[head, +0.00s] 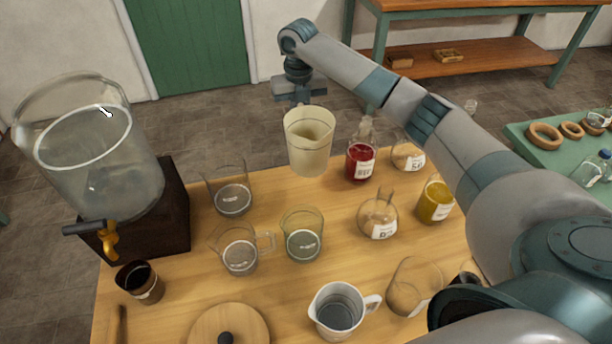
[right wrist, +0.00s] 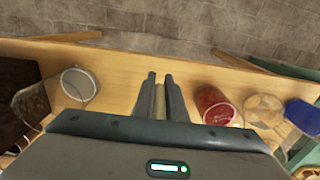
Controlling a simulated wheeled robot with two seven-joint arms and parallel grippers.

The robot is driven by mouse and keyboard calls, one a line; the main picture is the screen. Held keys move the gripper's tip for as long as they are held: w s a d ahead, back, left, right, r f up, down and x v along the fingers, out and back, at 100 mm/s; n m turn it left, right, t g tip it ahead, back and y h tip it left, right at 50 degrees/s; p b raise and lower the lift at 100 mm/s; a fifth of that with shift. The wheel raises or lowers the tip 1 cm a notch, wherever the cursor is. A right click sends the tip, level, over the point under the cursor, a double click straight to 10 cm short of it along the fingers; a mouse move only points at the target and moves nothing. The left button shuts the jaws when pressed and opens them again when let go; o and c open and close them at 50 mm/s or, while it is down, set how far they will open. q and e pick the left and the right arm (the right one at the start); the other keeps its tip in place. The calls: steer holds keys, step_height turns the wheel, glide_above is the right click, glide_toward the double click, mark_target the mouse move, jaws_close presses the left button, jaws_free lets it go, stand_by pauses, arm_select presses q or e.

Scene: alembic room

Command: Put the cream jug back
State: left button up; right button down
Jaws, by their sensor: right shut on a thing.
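The cream jug (head: 309,142) is upright at the back edge of the wooden table in the head view. My right gripper (head: 301,98) reaches over from behind it and is shut on its far side. In the right wrist view the two fingers (right wrist: 160,96) close on a narrow cream strip, the jug's edge (right wrist: 159,101); the rest of the jug is hidden there. I cannot tell for sure whether its base touches the table. My left gripper is not in view.
A red-filled labelled flask (head: 360,164) stands close right of the jug, and a clear beaker (head: 231,190) stands to its left. Glass beakers (head: 302,240), a white jug (head: 340,312) and a large dispenser (head: 95,165) also crowd the table (head: 190,285).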

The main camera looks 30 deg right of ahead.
steer(key=shift+f+p, duration=0.75)
steer(key=shift+f, duration=2.25)
step_height(320, 180, down, 3)
steer(key=shift+r+p, duration=0.15)
steer(key=shift+p, duration=0.35)
steer(key=shift+f, duration=0.5)
steer(key=shift+f, duration=0.15)
steer(key=c, duration=1.8)
jaws_free()
steer(key=shift+r, duration=0.2)
